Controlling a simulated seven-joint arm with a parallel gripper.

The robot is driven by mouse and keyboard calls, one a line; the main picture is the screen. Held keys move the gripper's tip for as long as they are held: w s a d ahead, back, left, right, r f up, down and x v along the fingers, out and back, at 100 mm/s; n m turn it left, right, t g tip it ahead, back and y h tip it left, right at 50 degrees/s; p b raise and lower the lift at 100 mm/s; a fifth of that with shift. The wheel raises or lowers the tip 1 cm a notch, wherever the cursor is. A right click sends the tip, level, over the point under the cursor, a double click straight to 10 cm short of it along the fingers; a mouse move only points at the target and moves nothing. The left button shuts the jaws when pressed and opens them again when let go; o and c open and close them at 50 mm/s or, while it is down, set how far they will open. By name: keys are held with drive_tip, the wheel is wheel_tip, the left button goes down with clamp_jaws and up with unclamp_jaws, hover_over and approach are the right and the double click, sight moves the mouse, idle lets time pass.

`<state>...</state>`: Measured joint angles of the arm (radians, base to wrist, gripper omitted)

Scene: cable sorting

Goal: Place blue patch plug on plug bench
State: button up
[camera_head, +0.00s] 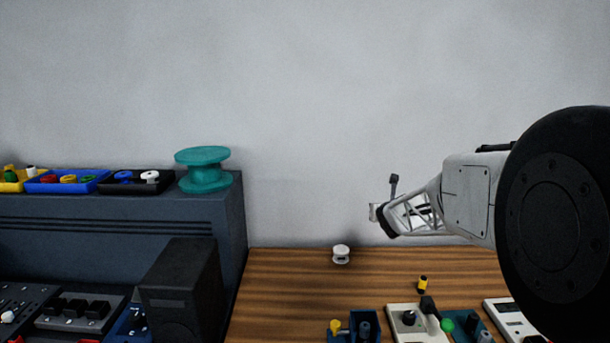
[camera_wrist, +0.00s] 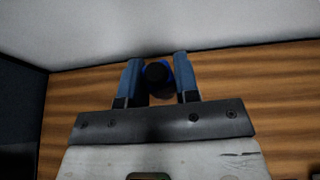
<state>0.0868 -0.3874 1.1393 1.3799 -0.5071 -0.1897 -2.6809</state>
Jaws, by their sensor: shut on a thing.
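My gripper (camera_head: 382,214) is raised above the wooden table at the right of the head view, near the back wall. In the wrist view my gripper (camera_wrist: 157,62) has its two blue-grey fingers closed on the blue patch plug (camera_wrist: 170,69), which shows a round black end and a blue edge between them. I cannot make out the held plug in the head view. None of the holders at the table's front can be told for sure as the plug bench.
A navy holder (camera_head: 338,338), a white box (camera_head: 398,335) and a white device (camera_head: 510,318) stand at the front. A white piece (camera_head: 341,254) and a yellow-black plug (camera_head: 423,284) stand on the table (camera_head: 285,290). Left are a dark speaker-like box (camera_head: 180,290), cabinet and teal spool (camera_head: 205,170).

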drive_tip(key=shift+d+f, duration=0.3)
drive_tip(key=shift+d, duration=0.35)
drive_tip(key=shift+r, duration=5.5)
drive_tip(key=shift+s+a, duration=0.1)
drive_tip(key=shift+a, duration=0.1)
drive_tip(key=shift+s+a+f, duration=0.15)
drive_tip(key=shift+a, duration=0.3)
